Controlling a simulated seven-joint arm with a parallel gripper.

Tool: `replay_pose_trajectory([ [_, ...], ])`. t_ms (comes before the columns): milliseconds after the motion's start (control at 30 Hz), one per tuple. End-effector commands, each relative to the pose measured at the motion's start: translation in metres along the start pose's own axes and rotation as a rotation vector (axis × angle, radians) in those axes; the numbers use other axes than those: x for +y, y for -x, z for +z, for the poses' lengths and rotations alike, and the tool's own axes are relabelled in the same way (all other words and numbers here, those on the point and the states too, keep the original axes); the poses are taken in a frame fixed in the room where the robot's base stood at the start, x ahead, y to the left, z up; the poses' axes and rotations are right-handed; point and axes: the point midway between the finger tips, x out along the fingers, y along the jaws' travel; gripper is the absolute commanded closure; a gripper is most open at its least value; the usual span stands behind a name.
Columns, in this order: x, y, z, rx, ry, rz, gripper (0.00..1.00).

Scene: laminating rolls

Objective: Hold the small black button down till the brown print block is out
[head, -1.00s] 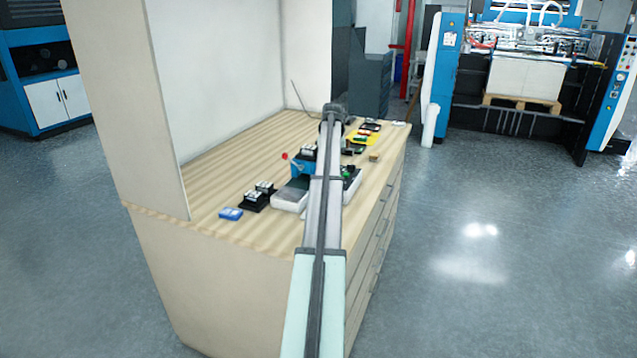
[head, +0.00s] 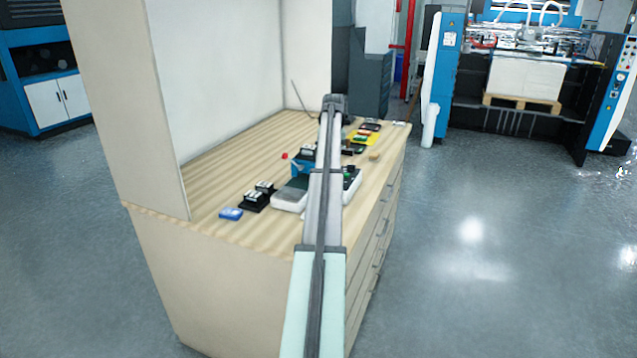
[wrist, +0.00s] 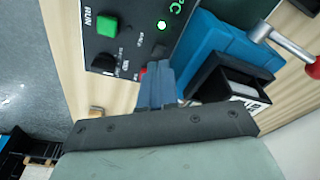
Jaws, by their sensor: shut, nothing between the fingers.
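The laminator's black control panel (wrist: 130,35) fills the upper part of the wrist view, with a green RUN button (wrist: 107,22), a lit green lamp (wrist: 162,25) and a dark knob or button (wrist: 103,63). My gripper (wrist: 158,70) is shut and empty, its blue-grey fingers over the panel's lower edge beside a small red part (wrist: 142,74). I cannot tell whether the fingertips touch the panel. The small black button is not clearly made out; the fingers may hide it. A small brown block (wrist: 97,112) lies on the wood beside the panel; it also shows in the head view (head: 374,156).
The machine's blue body (head: 301,168) and a red-ended lever (wrist: 313,70) stand beside my fingers. Yellow and dark items (head: 363,138) lie at the far end.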

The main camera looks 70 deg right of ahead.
Motion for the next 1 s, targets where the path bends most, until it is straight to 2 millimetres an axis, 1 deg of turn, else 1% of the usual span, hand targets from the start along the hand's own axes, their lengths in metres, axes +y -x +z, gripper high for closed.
replay_pose_trajectory([
  [100,0.000,0.009,-0.002,0.001,0.000,0.000,1.00],
  [600,0.000,0.038,-0.006,0.001,0.000,0.000,1.00],
  [1000,0.000,0.039,-0.006,0.000,0.000,0.000,1.00],
])
